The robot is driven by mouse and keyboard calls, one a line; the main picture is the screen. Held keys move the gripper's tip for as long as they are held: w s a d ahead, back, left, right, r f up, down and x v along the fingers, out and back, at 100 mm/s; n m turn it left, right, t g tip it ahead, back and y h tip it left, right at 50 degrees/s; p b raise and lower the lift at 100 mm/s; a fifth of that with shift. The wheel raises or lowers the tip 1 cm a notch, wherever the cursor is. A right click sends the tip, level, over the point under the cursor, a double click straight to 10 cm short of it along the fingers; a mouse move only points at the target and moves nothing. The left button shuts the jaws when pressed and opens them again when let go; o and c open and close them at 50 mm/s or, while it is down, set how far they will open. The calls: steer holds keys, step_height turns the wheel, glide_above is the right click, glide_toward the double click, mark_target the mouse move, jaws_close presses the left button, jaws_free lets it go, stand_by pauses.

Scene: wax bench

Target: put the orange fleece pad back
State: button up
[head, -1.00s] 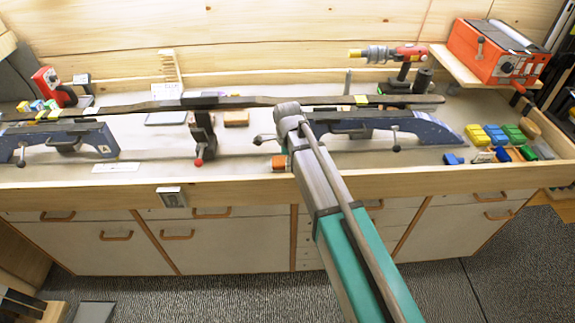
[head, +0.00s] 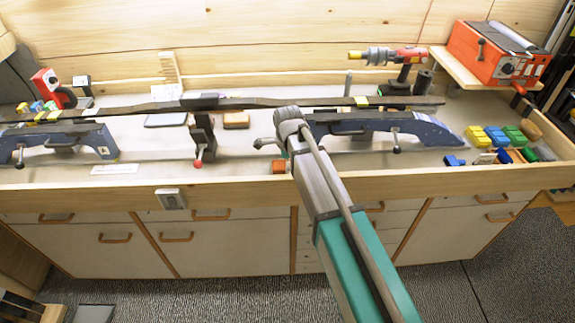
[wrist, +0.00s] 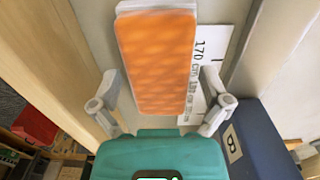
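The orange fleece pad (wrist: 157,60) is a long orange block with a pale edge at its far end. In the wrist view it lies lengthwise between the fingers of my gripper (wrist: 160,95). The fingers are spread, with a narrow gap on the left and a wider one on the right, so no grip shows. A white card (wrist: 213,48) with printed numbers is partly hidden by the pad. In the head view a small orange piece, apparently the pad (head: 279,166), shows beside my arm at the bench's front edge; the fingertips are hidden there.
The wooden front rail (wrist: 70,70) runs close on the left in the wrist view. A ski (head: 270,103) spans the bench behind; coloured blocks (head: 495,137) lie at right.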

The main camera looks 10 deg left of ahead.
steer(key=shift+r, duration=0.1)
stand_by(0.3)
step_height(320, 180, up, 13)
steer(key=p, duration=1.3)
stand_by(0.9)
steer(key=s+d+n, duration=0.1)
steer(key=d+n, duration=0.1)
steer(key=d, duration=0.3)
steer(key=s+d+n, duration=0.1)
steer(key=d+n, duration=0.1)
steer(key=d, duration=0.4)
steer(key=s+d+n, duration=0.1)
steer(key=d+n, duration=0.1)
steer(key=d, duration=0.3)
steer(key=shift+s+d+n, duration=0.3)
steer(key=shift+s+d, duration=0.05)
steer(key=shift+d, duration=0.05)
steer(key=s+d+n, duration=0.4)
steer(key=d, duration=0.3)
steer(key=s+d+n, duration=0.4)
steer(key=d, duration=0.4)
steer(key=shift+s+d, duration=0.25)
